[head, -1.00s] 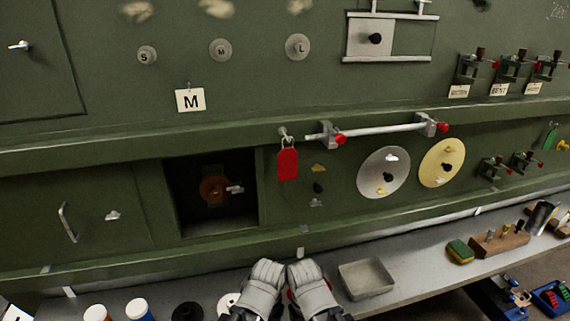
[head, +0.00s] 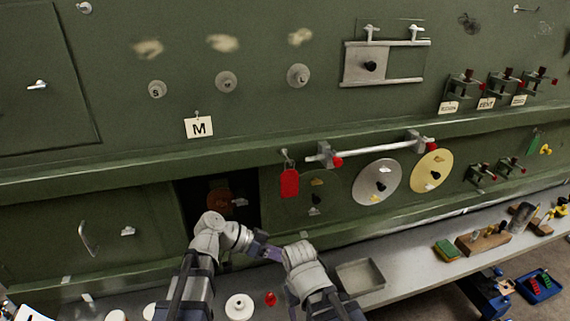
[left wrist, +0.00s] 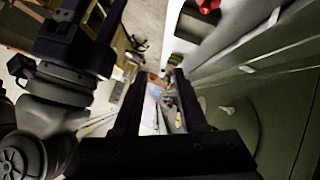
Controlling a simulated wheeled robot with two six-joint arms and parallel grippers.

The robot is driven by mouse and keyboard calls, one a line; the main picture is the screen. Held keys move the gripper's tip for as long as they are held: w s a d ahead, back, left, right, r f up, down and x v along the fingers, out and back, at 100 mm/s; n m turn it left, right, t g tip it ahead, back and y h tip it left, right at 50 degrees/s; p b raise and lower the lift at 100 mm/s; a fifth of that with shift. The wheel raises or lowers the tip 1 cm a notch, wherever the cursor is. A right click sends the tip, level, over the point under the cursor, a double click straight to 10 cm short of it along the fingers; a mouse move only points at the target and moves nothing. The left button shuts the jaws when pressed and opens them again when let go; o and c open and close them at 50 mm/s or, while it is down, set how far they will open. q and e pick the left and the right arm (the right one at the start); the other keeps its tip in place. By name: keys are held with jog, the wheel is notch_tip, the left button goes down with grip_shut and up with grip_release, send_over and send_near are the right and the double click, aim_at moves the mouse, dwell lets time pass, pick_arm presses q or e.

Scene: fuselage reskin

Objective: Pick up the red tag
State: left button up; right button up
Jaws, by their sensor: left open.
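The red tag (head: 290,183) hangs from a small hook (head: 287,158) on the green fuselage panel, left of the silver bar. My left gripper (head: 274,254) is below the tag and slightly left of it in the head view, apart from it and pointing right. In the left wrist view its two dark fingers (left wrist: 162,85) are spread with nothing between them. The tag cannot be made out in that view. My right arm is at the bottom middle of the head view; its gripper is hidden.
The silver bar (head: 378,148) with red-knobbed clamps is right of the tag. A dark open recess (head: 250,187) lies left. Below, a grey shelf (head: 410,262) carries a metal tray (head: 360,276), a white disc (head: 239,307) and a small red object (head: 270,299).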

aim_at(289, 179)
pick_arm(q)
jog(key=w+a+r+m+t+h+p, duration=0.2)
jog(key=w+a+r+h, duration=0.1)
jog(key=r, duration=0.5)
jog(key=w+a+r+m+t+h+p, duration=0.1)
jog(key=w+a+r+h+p, duration=0.15)
jog(key=r, duration=0.45)
jog(key=w+d+r+t, duration=0.1)
jog(key=w+d+r, duration=0.2)
jog(key=d, duration=0.6)
jog(key=shift+w+d+m, duration=0.15)
jog(key=shift+w+m, duration=0.15)
jog(key=shift+w, duration=0.55)
jog(key=shift+r+h, duration=0.1)
jog(key=shift+h, duration=0.15)
pick_arm(e)
notch_tip(289, 179, up, 6)
jog(key=d, duration=0.2)
jog(key=shift+w, duration=0.25)
pick_arm(q)
grip_shut()
